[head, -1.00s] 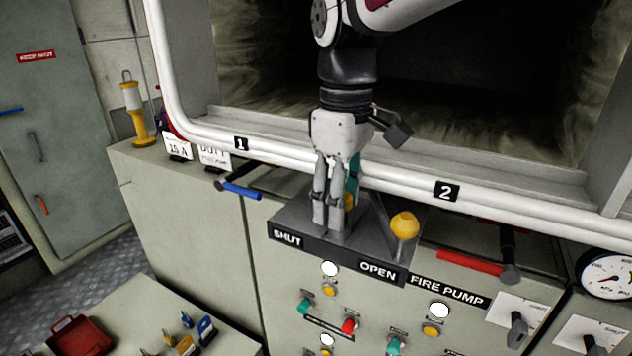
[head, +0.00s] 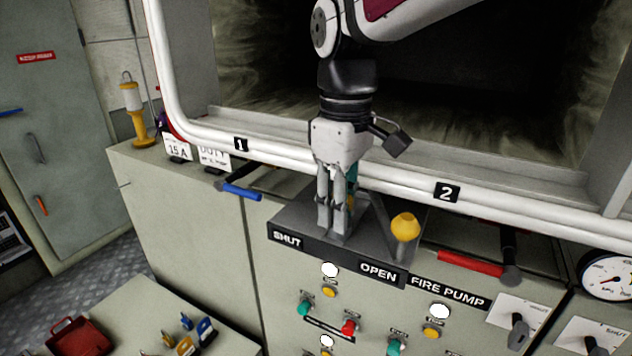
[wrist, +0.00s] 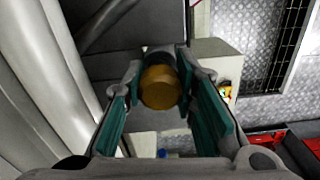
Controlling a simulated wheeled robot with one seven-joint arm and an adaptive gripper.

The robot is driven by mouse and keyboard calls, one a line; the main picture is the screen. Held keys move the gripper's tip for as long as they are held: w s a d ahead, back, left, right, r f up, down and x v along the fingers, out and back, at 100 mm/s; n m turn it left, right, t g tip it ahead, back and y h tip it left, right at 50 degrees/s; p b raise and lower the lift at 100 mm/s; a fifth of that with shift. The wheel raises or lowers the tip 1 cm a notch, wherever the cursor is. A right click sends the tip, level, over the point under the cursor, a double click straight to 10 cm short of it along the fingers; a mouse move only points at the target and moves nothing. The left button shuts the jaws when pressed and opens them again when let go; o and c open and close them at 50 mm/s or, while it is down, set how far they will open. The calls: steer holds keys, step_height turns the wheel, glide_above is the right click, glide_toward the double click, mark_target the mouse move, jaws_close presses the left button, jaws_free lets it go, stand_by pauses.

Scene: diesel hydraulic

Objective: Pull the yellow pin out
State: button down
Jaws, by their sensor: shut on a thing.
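The yellow pin (wrist: 160,87) shows end-on in the wrist view as a round yellow head between the two teal-padded fingers. My gripper (wrist: 160,66) is shut on it, with a pad on each side. In the head view my gripper (head: 336,230) points down at the dark SHUT/OPEN lever box (head: 318,248). There the fingers hide nearly all of the pin, and only a sliver of yellow shows beside them. I cannot tell how deep the pin sits.
A lever with a yellow ball knob (head: 405,227) stands just right of my gripper. White pipes (head: 285,158) run close behind it. A blue handle (head: 241,191) is at left and a red handle (head: 470,263) at right. Buttons (head: 348,328) are on the panel below.

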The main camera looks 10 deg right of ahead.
steer(key=shift+r+p, duration=0.3)
steer(key=shift+r, duration=0.4)
steer(key=shift+r+p, duration=0.35)
steer(key=shift+r, duration=0.3)
steer(key=shift+r, duration=0.35)
steer(key=shift+r, duration=0.1)
steer(key=shift+r+p, duration=1.1)
steer(key=shift+r, duration=0.9)
